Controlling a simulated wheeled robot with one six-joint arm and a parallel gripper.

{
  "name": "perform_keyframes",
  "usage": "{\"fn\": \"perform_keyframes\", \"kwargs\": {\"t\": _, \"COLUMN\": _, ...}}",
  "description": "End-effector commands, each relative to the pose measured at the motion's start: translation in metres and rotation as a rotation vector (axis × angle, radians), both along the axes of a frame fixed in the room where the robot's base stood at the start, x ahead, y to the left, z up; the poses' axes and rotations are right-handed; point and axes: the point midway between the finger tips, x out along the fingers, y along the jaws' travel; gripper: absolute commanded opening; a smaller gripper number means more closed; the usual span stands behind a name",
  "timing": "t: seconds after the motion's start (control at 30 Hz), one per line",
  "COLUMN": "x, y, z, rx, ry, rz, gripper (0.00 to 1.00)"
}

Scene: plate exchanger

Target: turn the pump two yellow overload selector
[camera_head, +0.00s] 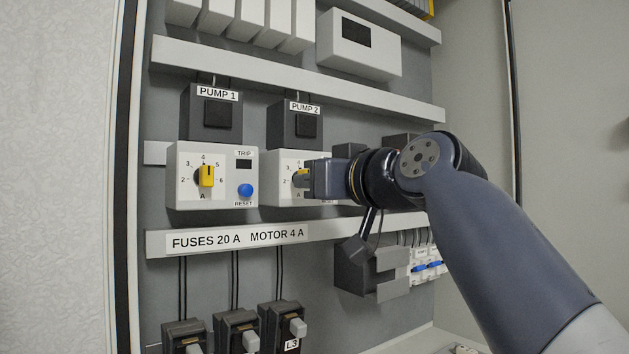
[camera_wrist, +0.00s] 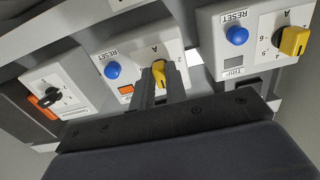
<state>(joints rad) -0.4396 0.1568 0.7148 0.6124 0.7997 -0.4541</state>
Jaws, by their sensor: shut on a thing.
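The pump two overload unit (camera_head: 283,194) is a white box below the PUMP 2 contactor (camera_head: 295,126). Its yellow selector (camera_wrist: 159,72) shows between my gripper's fingers in the wrist view, which is upside down. My gripper (camera_wrist: 160,85) is shut on this selector. In the head view my gripper (camera_head: 304,179) reaches in from the right and hides most of the selector and the unit's right side. The wrist view shows the unit's blue RESET button (camera_wrist: 113,71) and an orange TRIP window (camera_wrist: 126,89). Most dial numbers are hidden.
The pump one overload unit (camera_head: 216,176) stands close to the left, with its own yellow selector (camera_head: 206,176) and blue button (camera_head: 245,190). A label rail (camera_head: 226,241) reading "FUSES 20 A MOTOR 4 A" runs below. Fuse holders (camera_head: 236,330) are lower down.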

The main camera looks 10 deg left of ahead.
Motion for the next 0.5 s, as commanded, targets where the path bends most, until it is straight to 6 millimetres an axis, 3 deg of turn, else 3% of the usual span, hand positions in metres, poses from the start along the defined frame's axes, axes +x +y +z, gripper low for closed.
{"fn": "perform_keyframes", "kwargs": {"t": 0.1, "x": -0.0001, "y": 0.0, "z": 0.0004, "rx": 0.0, "ry": -0.001, "rz": 0.0, "gripper": 0.0}}
{"fn": "perform_keyframes", "kwargs": {"t": 0.13, "x": -0.0001, "y": -0.0001, "z": 0.0004, "rx": 0.0, "ry": -0.001, "rz": 0.0, "gripper": 0.14}}
{"fn": "perform_keyframes", "kwargs": {"t": 0.37, "x": -0.0001, "y": -0.0001, "z": 0.0004, "rx": 0.0, "ry": -0.001, "rz": 0.0, "gripper": 0.33}}
{"fn": "perform_keyframes", "kwargs": {"t": 0.5, "x": -0.0001, "y": -0.0001, "z": 0.0003, "rx": 0.0, "ry": -0.001, "rz": 0.0, "gripper": 0.35}}
